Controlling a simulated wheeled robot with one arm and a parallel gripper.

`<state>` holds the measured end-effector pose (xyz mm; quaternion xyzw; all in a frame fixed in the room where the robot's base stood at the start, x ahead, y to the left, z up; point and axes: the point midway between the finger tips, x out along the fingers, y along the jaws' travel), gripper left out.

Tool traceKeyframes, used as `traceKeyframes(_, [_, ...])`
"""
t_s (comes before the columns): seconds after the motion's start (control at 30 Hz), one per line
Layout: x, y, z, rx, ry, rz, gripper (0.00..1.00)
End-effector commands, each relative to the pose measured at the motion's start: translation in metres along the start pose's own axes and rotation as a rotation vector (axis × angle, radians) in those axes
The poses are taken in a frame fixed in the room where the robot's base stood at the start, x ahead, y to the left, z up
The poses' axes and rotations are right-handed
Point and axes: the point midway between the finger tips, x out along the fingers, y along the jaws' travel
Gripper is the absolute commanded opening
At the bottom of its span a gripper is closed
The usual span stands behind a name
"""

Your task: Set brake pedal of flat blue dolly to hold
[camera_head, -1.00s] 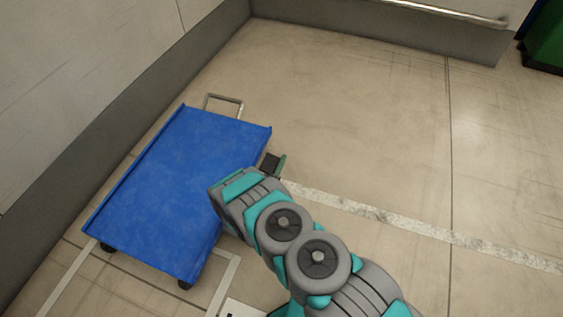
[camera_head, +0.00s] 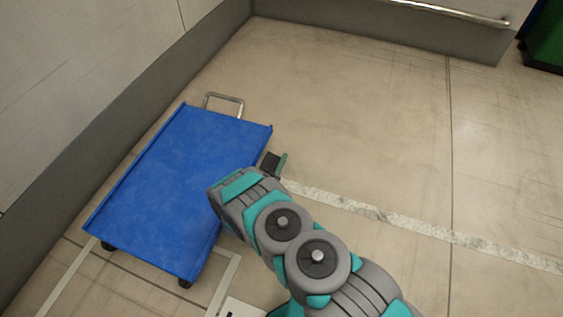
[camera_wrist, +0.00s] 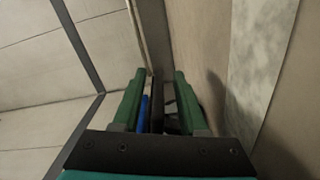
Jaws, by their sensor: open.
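The flat blue dolly (camera_head: 165,190) stands on the floor at the left in the head view, with a metal loop handle (camera_head: 225,98) at its far end. My gripper (camera_wrist: 159,75) is open, its two green fingers pointing ahead in the wrist view. In the head view a green finger shows just beyond the dolly's right edge. Between the fingers, in the wrist view, are a thin blue strip of the dolly (camera_wrist: 143,112) and a narrow dark upright piece (camera_wrist: 157,116). I cannot tell if this is the brake pedal or whether a finger touches it. My arm hides part of the dolly's right side.
A wall with a grey base strip (camera_head: 120,105) runs close along the dolly's left side. A metal rail (camera_head: 455,12) is on the back wall, and a green container (camera_head: 545,45) stands at the far right. The floor right of the dolly is clear, with a pale line.

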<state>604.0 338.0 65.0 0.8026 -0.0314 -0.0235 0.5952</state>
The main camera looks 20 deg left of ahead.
Motion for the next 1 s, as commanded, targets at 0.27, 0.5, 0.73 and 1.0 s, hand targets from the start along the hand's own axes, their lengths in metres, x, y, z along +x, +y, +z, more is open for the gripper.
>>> traceKeyframes(0.27, [-0.044, 0.000, -0.002, -0.005, 0.005, -0.003, 0.42])
traceKeyframes(0.5, [-0.070, 0.000, -0.001, -0.003, 0.002, -0.002, 0.42])
traceKeyframes(0.73, [-0.074, 0.000, 0.000, -0.001, 0.001, 0.000, 0.42])
traceKeyframes(1.0, [-0.074, 0.000, 0.000, -0.001, 0.001, -0.001, 0.42])
